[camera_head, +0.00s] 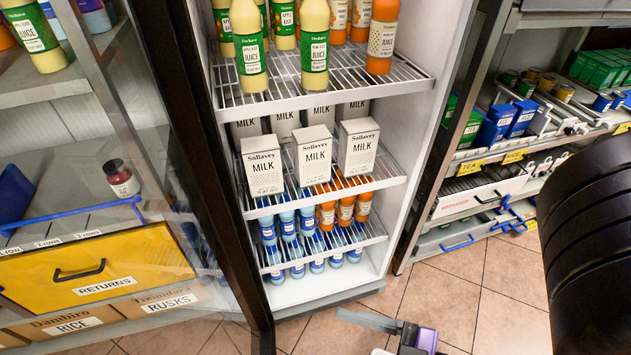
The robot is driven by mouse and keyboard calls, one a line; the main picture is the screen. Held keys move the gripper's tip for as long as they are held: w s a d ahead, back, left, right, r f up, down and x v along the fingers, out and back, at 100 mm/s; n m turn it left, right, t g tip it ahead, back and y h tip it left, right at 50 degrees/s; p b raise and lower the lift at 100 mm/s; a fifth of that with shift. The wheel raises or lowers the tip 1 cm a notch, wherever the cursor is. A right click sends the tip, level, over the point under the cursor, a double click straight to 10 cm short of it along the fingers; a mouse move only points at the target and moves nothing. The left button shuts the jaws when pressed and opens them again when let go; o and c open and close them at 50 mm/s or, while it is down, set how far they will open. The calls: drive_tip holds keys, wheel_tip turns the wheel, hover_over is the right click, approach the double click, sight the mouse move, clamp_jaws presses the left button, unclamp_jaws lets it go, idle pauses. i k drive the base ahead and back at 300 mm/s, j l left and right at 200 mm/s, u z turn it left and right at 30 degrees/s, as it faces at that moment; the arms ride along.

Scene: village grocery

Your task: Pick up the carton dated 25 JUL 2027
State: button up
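Three white Sollavey milk cartons stand upright in the front row of the fridge's middle shelf: a left one (262,167), a middle one (313,157) and a right one (357,149). Small print shows low on their fronts, but I cannot read any date, so I cannot tell which is dated 25 JUL 2027. More cartons (285,123) stand behind them, partly hidden. My gripper (368,320) shows only in part at the bottom edge, low over the floor and apart from the cartons. Whether it is open or shut does not show.
Juice bottles (314,50) fill the wire shelf (345,80) above; blue and orange bottles (325,215) stand below. A black-framed glass panel (215,190) runs along the fridge's left side. Shelving (480,170) stands to the right. The tiled floor (490,310) in front is clear.

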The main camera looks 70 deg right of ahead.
sight(358, 137)
drive_tip(key=z, duration=1.4)
